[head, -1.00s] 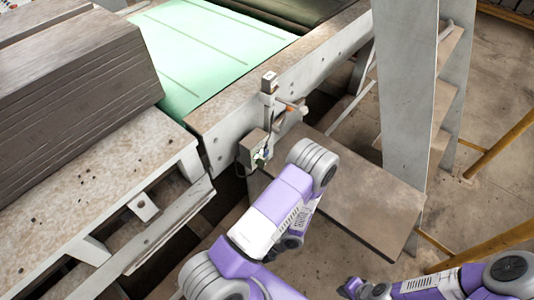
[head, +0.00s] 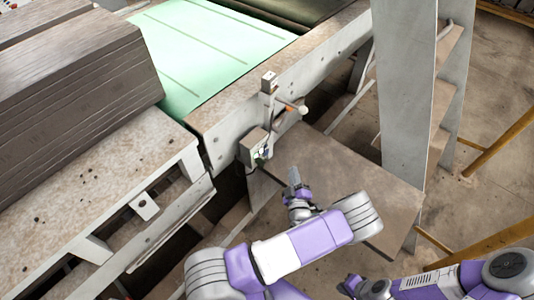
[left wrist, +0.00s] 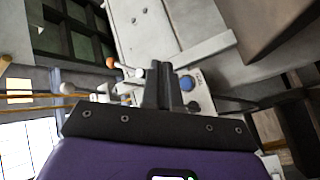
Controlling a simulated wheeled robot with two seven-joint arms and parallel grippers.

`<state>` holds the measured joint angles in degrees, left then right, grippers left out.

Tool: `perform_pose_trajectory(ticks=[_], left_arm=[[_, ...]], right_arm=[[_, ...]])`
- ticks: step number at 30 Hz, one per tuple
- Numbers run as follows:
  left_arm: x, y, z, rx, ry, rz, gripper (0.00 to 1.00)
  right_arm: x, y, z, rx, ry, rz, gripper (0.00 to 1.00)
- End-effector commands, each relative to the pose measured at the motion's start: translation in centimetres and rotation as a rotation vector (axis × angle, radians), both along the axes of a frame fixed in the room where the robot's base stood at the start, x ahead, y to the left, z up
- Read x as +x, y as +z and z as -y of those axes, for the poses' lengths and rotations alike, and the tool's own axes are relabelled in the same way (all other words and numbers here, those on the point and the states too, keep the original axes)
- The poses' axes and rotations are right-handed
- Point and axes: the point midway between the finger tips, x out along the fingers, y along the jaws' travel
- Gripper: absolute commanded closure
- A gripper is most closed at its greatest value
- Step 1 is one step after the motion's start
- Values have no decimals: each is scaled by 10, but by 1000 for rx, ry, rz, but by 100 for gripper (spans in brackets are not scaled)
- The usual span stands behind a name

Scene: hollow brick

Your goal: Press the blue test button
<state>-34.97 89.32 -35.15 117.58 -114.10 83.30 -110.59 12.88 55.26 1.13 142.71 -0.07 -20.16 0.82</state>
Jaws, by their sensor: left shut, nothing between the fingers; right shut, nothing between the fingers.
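The blue test button (left wrist: 186,83) shows clearly in the left wrist view, on a pale control box (left wrist: 204,97) just right of my fingertips. In the head view the small control box (head: 253,148) hangs on the side of the conveyor frame; the button is too small to make out surely there. My left gripper (head: 293,176) is shut and empty, to the right of and below the box, apart from it. Its closed fingers (left wrist: 160,85) point toward the panel in the left wrist view. My right gripper (head: 350,287) is shut and empty at the bottom edge, far from the box.
An orange knob (left wrist: 110,62) and a white ball knob (left wrist: 68,88) stand out near the box. A steel post (head: 405,100) rises at the right. A brown plate (head: 340,170) lies under my left gripper. Stacked grey slabs (head: 75,75) stand at the left.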

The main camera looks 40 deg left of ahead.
Motion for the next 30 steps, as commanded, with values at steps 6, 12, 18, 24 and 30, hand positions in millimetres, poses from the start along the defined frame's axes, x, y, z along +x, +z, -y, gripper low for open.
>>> perform_pose_trajectory(ticks=[6, 12, 18, 24, 30], left_arm=[[0, 0, -7, -1, 4, -1, 100], [1, -1, -31, -1, 8, -2, 100], [3, -1, -59, -2, 7, -2, 100], [5, 0, -80, -2, 4, 0, 100], [6, -1, -88, -4, 4, -1, 100]], right_arm=[[0, 0, 0, 0, 0, 0, 100], [0, -1, 0, 0, 0, 0, 100], [0, -3, 0, 0, 0, 0, 100], [0, -1, 0, 0, 0, 0, 100], [0, 0, 0, 0, 0, 0, 100]])
